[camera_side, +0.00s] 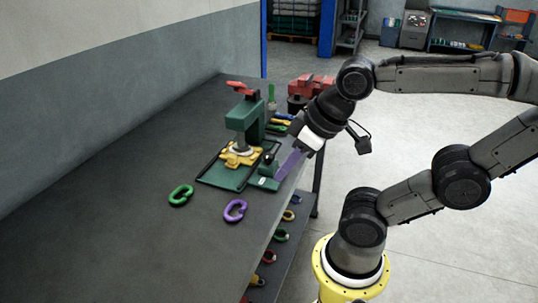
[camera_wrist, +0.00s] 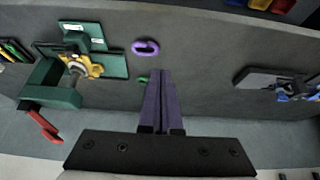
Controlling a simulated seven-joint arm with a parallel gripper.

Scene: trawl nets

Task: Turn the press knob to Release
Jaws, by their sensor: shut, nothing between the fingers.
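The green press (camera_side: 254,118) stands on a dark green base on the bench, with a red lever on top and a yellow piece under its ram. It also shows in the wrist view (camera_wrist: 52,82), on the left. A small green box (camera_side: 264,183) with a white label sits at the base's near corner. A dark knob-like part (camera_side: 268,159) shows by it; its setting is too small to read. My gripper (camera_side: 280,177) has purple fingers, shut and empty, and overlaps the box's right side in the side view. In the wrist view my gripper (camera_wrist: 159,73) is apart from the press.
A purple link (camera_side: 235,210) and a green link (camera_side: 181,195) lie on the bench left of my gripper. A red vise (camera_side: 311,84) stands at the bench's far end. Coloured links lie on a lower shelf. The bench's left part is clear.

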